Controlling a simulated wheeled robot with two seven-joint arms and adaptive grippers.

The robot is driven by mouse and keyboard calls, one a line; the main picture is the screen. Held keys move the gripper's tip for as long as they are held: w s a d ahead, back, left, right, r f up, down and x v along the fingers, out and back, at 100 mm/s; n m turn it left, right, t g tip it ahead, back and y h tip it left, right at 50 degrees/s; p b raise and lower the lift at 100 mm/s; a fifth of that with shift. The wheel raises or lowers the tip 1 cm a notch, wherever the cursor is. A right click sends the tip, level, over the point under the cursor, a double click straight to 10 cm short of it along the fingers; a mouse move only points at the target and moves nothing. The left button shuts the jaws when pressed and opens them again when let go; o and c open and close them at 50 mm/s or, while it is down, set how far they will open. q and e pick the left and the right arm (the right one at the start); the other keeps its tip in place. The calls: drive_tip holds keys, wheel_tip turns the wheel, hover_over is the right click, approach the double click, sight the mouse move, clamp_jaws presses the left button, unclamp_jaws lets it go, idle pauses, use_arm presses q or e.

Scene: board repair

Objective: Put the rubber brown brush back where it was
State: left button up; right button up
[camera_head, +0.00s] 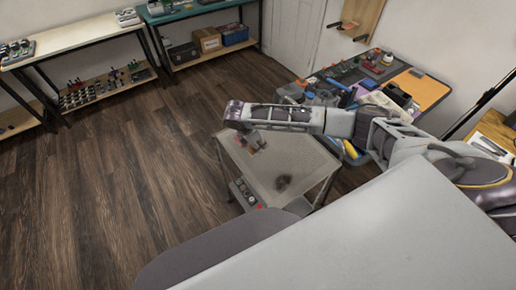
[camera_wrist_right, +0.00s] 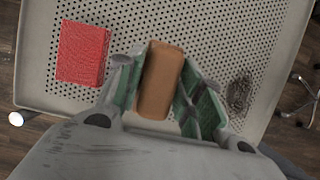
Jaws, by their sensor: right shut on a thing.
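My right gripper (camera_wrist_right: 161,95) is shut on a brown block-shaped brush (camera_wrist_right: 163,75), seen in the right wrist view with its long side running away between the two green-padded fingers. It is over the perforated top of a small cart (camera_wrist_right: 205,22). Whether the brush touches the cart top, I cannot tell. In the head view my right gripper (camera_head: 246,138) points down over the left part of the cart (camera_head: 305,162), and the brush is too small there to make out clearly. My left gripper is not in view.
A red block (camera_wrist_right: 82,53) lies on the cart left of the brush, and a dark wiry pad (camera_wrist_right: 239,94) lies to the right. The cart's lower shelf holds small items (camera_head: 243,192). A cluttered workbench (camera_head: 428,88) stands behind my right arm. The wooden floor (camera_head: 120,180) at left is clear.

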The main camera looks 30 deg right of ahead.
drive_tip(key=shift+f, duration=0.1)
drive_tip(key=shift+f, duration=1.75)
drive_tip(key=shift+f, duration=0.1)
drive_tip(key=o, duration=1)
drive_tip(key=shift+c, duration=0.2)
drive_tip(key=v, duration=1.2)
